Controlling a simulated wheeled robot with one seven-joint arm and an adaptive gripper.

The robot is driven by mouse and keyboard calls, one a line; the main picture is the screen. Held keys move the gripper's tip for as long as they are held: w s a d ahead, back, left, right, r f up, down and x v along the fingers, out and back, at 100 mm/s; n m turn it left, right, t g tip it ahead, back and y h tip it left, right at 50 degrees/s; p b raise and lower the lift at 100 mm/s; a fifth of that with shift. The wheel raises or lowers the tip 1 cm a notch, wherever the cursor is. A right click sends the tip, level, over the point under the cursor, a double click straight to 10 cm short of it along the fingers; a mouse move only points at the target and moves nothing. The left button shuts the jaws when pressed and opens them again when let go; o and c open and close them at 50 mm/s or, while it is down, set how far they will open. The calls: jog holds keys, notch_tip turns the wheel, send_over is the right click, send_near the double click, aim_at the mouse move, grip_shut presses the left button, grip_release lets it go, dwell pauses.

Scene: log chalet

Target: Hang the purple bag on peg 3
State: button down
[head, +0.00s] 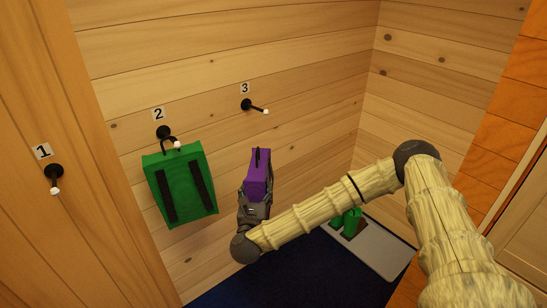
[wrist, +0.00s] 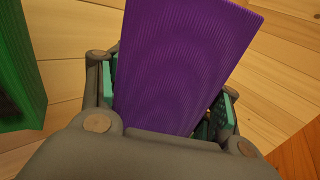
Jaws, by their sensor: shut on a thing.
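The purple bag (head: 258,176) is upright in the head view, with a dark strap along its top and front. My gripper (head: 256,196) is shut on the purple bag from below. In the wrist view the bag (wrist: 185,65) fills the middle, between the two teal-padded fingers of my gripper (wrist: 170,95). Peg 3 (head: 255,106) is a black peg with a white tip on the log wall, under a label "3". The bag is below peg 3 in the head view and apart from it. Peg 3 is not in the wrist view.
A green bag (head: 181,184) hangs at peg 2 (head: 167,135), left of my gripper; its edge shows in the wrist view (wrist: 18,75). Peg 1 (head: 54,176) is bare at far left. Green boots (head: 347,222) stand on a grey tray (head: 385,250) on the floor. A blue rug (head: 300,280) lies below.

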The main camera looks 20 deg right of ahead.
jog(key=w+d+r+m+g+h, duration=0.3)
jog(key=w+d+r+h, duration=0.15)
jog(key=d+r, duration=0.45)
jog(key=shift+w+a+p, duration=0.1)
jog(key=shift+w+a, duration=0.65)
jog(key=shift+w, duration=0.9)
jog(key=shift+w+a+p, duration=0.1)
jog(key=shift+w+a, duration=0.65)
jog(key=shift+w, duration=0.95)
jog(key=shift+w+a+p, duration=0.1)
jog(key=shift+w+a, duration=0.65)
jog(key=shift+w, duration=0.9)
jog(key=shift+w+a+f+b, duration=0.25)
jog(key=shift+w+f+b, duration=0.3)
jog(key=shift+b, duration=0.6)
jog(key=shift+w+b, duration=0.1)
jog(key=shift+b, duration=0.2)
